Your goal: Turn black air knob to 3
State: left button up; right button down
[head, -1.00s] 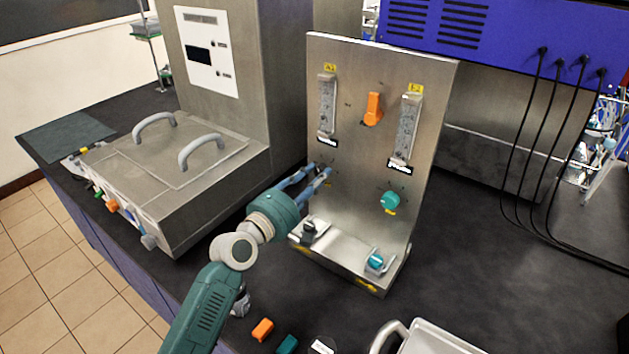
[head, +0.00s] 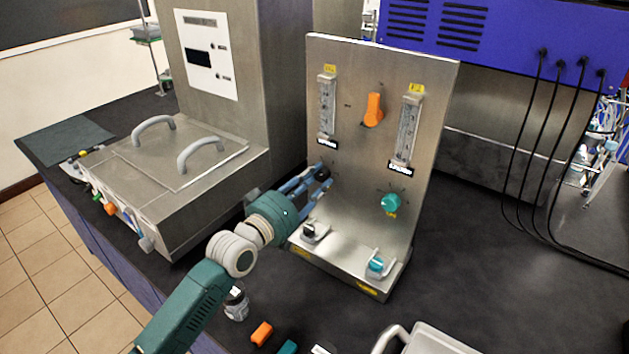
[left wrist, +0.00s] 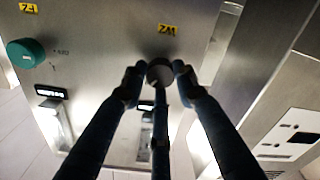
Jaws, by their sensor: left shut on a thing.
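The black air knob (left wrist: 160,72) sits on the steel panel (head: 345,195), below a small yellow label in the upside-down left wrist view. My left gripper (left wrist: 159,76) is shut on the knob, with fingers on both sides of it. In the head view my left gripper (head: 321,181) reaches the panel's lower left from the left. There its fingers largely hide the knob and its scale, so I cannot read the pointer setting. The teal knob (head: 390,202) is to the right on the same panel; it also shows in the left wrist view (left wrist: 26,52). My right gripper is out of view.
An orange knob (head: 373,110) sits between two flow gauges (head: 327,106) above. The panel's foot carries a small black knob (head: 309,230) and a teal one (head: 376,264). A steel box with grey handles (head: 200,152) stands left of my arm. Loose blocks (head: 261,333) lie in front.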

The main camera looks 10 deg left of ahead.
pick_arm(q)
jog(key=m, duration=0.5)
jog(key=shift+s+f+m, duration=0.1)
jog(key=shift+f+m, duration=0.2)
jog(key=shift+f, duration=0.1)
jog(key=m, duration=0.4)
jog(key=shift+f+m, duration=0.15)
jog(key=shift+m, duration=0.15)
jog(key=o, duration=1)
jog(key=shift+o, duration=0.7)
jog(key=shift+r+p, duration=0.25)
jog(key=shift+p, duration=0.05)
jog(key=shift+a, duration=0.1)
jog(key=v, duration=1.2)
